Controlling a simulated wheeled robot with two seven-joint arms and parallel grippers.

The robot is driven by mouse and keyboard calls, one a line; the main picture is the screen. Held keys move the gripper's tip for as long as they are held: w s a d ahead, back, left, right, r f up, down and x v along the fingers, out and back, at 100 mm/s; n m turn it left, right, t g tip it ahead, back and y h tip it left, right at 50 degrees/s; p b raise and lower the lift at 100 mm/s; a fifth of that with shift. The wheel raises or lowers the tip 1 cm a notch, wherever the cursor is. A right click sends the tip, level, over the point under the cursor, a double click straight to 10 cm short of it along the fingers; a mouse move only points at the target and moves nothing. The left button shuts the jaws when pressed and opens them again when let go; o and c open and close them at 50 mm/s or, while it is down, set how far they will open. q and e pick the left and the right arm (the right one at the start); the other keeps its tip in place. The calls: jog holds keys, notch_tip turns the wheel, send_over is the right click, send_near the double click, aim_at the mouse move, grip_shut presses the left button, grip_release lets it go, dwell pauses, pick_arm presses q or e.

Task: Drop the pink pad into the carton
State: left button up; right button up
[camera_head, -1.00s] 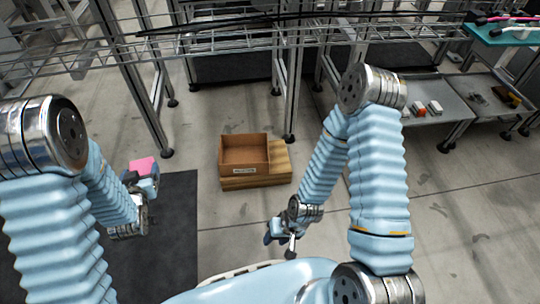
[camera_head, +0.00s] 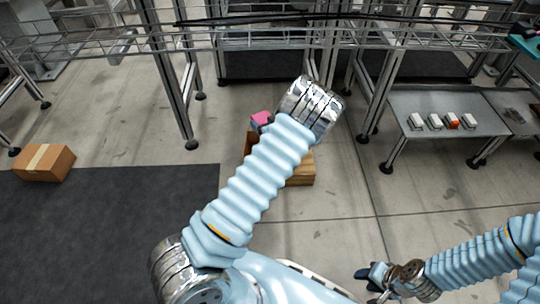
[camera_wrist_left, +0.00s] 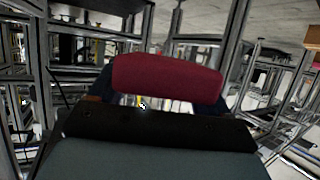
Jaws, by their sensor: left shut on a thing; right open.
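The pink pad (camera_head: 260,117) is held in my left gripper (camera_head: 262,125), above the far-left edge of the carton in the head view. In the left wrist view the pad (camera_wrist_left: 168,78) looks dark red and sits across the dark fingers. The brown open carton (camera_head: 249,143) stands on a wooden base (camera_head: 302,173); my left arm hides most of it. I cannot tell how high the pad is above the carton or whether they touch. My right gripper (camera_head: 371,276) is open and empty at the lower right, away from the carton.
A closed taped box (camera_head: 45,163) lies at the left by the dark mat (camera_head: 110,225). A metal shelf (camera_head: 450,140) with several small white items stands at the right. Rack legs (camera_head: 190,143) rise behind the carton. The floor right of the carton is clear.

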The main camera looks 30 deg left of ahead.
pick_arm(q)
jog(key=shift+w+a+f+n+g+y, duration=0.15)
jog(key=shift+f+n+g, duration=0.1)
jog(key=shift+f, duration=0.15)
jog(key=shift+w+a+f+n+g+y, duration=0.15)
jog(key=shift+f+n, duration=0.1)
jog(key=shift+f, duration=0.15)
jog(key=shift+s+d+f, duration=0.1)
jog(key=shift+f, duration=0.15)
notch_tip(320, 180, down, 6)
jog(key=b, duration=0.4)
jog(key=shift+r+b, duration=0.2)
jog(key=shift+b, duration=0.15)
jog(key=o, duration=1)
jog(key=shift+c, duration=0.2)
jog(key=p+v, duration=0.2)
jog(key=v, duration=1.1)
jog(key=shift+s+d+r+p, duration=0.15)
jog(key=shift+d+p, duration=0.15)
jog(key=shift+p, duration=0.05)
